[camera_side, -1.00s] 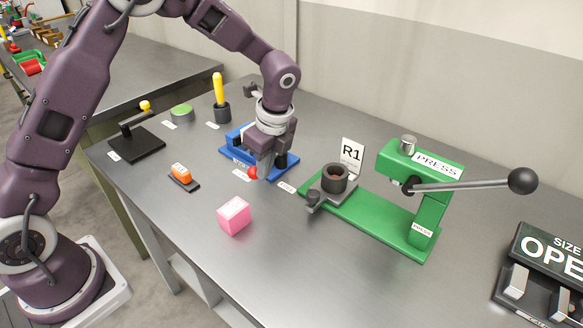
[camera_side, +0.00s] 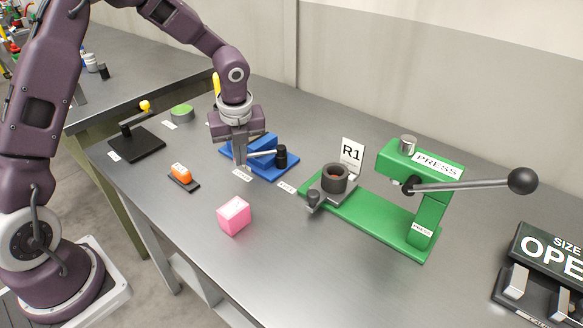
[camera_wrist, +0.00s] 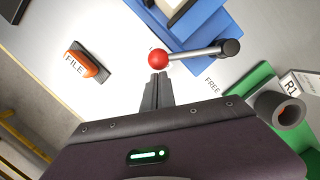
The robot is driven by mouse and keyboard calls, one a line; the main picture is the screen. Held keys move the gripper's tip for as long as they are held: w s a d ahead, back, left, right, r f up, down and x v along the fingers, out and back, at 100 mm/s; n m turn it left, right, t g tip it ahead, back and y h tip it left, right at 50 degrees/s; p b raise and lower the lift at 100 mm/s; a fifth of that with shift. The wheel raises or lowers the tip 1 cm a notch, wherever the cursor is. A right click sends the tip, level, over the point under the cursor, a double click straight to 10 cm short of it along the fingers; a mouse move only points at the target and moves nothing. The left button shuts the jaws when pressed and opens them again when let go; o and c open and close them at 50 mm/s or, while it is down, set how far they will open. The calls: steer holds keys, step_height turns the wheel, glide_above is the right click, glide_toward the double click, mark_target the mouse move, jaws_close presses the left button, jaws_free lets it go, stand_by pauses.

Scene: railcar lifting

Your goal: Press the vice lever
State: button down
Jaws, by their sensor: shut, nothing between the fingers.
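The blue vice (camera_side: 268,143) stands on the bench in the side view, with a black pivot post (camera_side: 281,156) at its right front. Its pale lever rod (camera_side: 262,154) runs left from the post to behind my gripper (camera_side: 244,169), which hides the knob there. In the wrist view, the red ball knob (camera_wrist: 158,60) ends the lever rod (camera_wrist: 195,53), just beyond the fingertips of my gripper (camera_wrist: 158,76). My gripper points down, shut and empty. I cannot tell whether it touches the knob.
A pink cube (camera_side: 234,216) and an orange block on a dark base (camera_side: 181,176) lie in front. A green press (camera_side: 425,215) with a long handle stands right, beside a cup-shaped part (camera_side: 334,179). A black lever stand (camera_side: 136,142) is left.

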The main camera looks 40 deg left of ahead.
steer(key=shift+w+a, duration=0.1)
steer(key=shift+a, duration=0.3)
steer(key=s+d+r, duration=0.4)
steer(key=d+r, duration=0.1)
steer(key=r, duration=0.5)
steer(key=shift+d+r, duration=0.25)
steer(key=shift+d, duration=0.05)
steer(key=s+d+r+n+t+h, duration=0.1)
steer(key=s+r+n, duration=0.3)
steer(key=s+n, duration=0.7)
steer(key=s+d+r+n+t+h, duration=0.1)
steer(key=s+d+r+n+t, duration=0.2)
steer(key=s+n, duration=0.9)
steer(key=shift+r+n, duration=0.4)
steer(key=shift+n, duration=0.3)
